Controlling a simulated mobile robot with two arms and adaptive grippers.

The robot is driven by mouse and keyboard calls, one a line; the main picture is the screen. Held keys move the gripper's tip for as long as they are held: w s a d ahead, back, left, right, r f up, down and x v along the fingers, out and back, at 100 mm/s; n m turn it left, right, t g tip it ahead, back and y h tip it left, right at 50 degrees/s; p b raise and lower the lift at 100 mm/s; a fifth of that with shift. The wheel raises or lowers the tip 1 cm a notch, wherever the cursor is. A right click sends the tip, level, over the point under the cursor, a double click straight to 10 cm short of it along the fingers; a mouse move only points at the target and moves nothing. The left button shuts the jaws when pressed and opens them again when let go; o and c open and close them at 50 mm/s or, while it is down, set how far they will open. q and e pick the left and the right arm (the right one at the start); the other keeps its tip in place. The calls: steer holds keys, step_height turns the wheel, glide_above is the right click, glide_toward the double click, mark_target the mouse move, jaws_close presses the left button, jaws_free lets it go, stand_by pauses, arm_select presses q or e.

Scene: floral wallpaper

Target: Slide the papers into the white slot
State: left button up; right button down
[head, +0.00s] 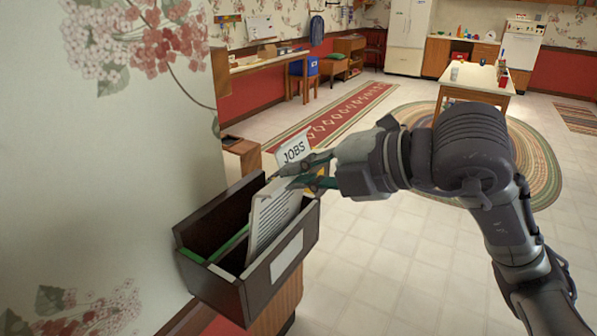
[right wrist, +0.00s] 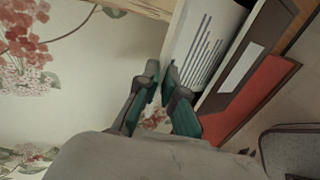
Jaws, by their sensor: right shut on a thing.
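A dark wooden file box (head: 205,228) stands against the wall at the centre left of the head view. Printed white papers (head: 270,222) stand tilted in the box, their lower part inside it; they also show in the right wrist view (right wrist: 205,45). My left gripper is out of view.
Green dividers (head: 232,243) stand in the box, left of the papers. A blank white label (head: 286,258) is on its front. Floral wall (head: 110,190) borders the left side. Open tiled floor (head: 380,275) lies right, with a table (head: 480,80) farther back.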

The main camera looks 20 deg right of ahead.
steer(key=shift+s+d+f+b, duration=0.1)
steer(key=shift+s+f+b, duration=0.05)
steer(key=shift+f+b, duration=0.65)
steer(key=shift+s+d+f+b, duration=0.1)
steer(key=shift+f+b, duration=0.55)
steer(key=shift+f, duration=0.2)
steer(key=c, duration=1.2)
jaws_free()
steer(key=v, duration=1.2)
steer(key=shift+r, duration=0.1)
